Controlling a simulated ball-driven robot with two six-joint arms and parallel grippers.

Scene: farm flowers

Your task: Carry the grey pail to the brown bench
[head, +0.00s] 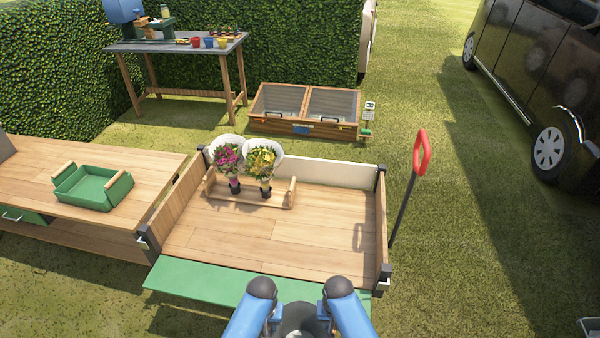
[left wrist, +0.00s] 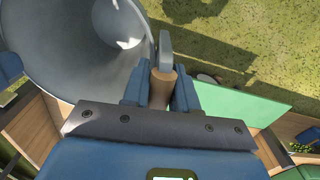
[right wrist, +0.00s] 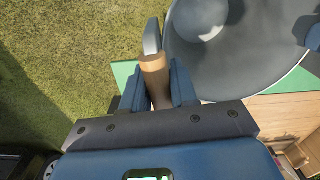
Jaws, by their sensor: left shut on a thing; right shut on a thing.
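The grey pail (head: 303,320) is at the bottom middle of the head view, between my two blue arms, with its lower part cut off. My left gripper (left wrist: 160,90) is shut on a wooden side grip of the pail (left wrist: 88,45) in the left wrist view. My right gripper (right wrist: 157,90) is shut on the opposite wooden grip of the pail (right wrist: 245,65) in the right wrist view. The pail's visible inside looks empty. A light-brown wood-topped bench (head: 150,172) stands at the left. A bench with brown legs and a grey top (head: 150,47) stands at the back left.
A wooden cart (head: 230,235) with a lowered green flap (head: 215,283) is just ahead, carrying two bouquets (head: 262,165) in a rack. Its red-handled bar (head: 422,153) rises at right. A green tray (head: 95,190) sits on the left bench. Open grass lies right, before a black van (head: 530,60).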

